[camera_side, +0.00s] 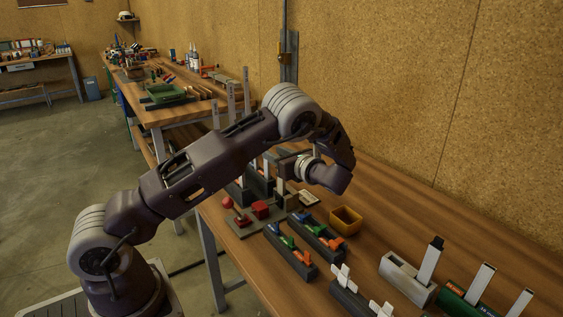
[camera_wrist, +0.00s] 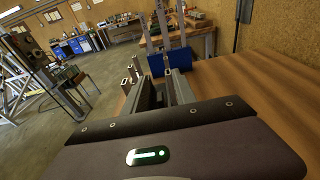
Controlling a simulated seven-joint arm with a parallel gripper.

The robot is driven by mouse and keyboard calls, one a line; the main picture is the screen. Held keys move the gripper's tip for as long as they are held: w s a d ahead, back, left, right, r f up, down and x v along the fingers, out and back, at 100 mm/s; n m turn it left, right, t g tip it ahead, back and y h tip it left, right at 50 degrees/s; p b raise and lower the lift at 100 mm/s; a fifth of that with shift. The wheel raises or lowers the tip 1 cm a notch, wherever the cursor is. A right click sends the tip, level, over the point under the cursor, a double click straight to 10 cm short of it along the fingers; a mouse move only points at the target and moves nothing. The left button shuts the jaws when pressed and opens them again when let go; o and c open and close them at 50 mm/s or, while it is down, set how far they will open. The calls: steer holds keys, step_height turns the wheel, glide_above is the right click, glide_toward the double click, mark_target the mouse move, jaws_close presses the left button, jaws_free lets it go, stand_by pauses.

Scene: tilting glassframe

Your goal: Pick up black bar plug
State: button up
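My gripper (camera_side: 282,178) is low over the back part of the bench in the side view, partly covered by my own wrist. In the wrist view its grey fingers (camera_wrist: 164,90) show with a dark area between them; whether that is a gap or a held thing is unclear. I cannot pick out a black bar plug for certain. A white strip with a black top (camera_side: 430,259) stands upright in a grey block (camera_side: 404,277), right of and well apart from my gripper.
Dark racks hold orange, green and blue plugs (camera_side: 304,256). A yellow bin (camera_side: 346,219) and a red knob piece (camera_side: 261,209) stand near my gripper. White plugs (camera_side: 341,276) and a green block (camera_side: 456,301) are in front. A blue block (camera_wrist: 167,62) is beyond the fingers. Bare wood lies rightward.

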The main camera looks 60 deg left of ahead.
steer(key=shift+a, duration=0.15)
jaws_close()
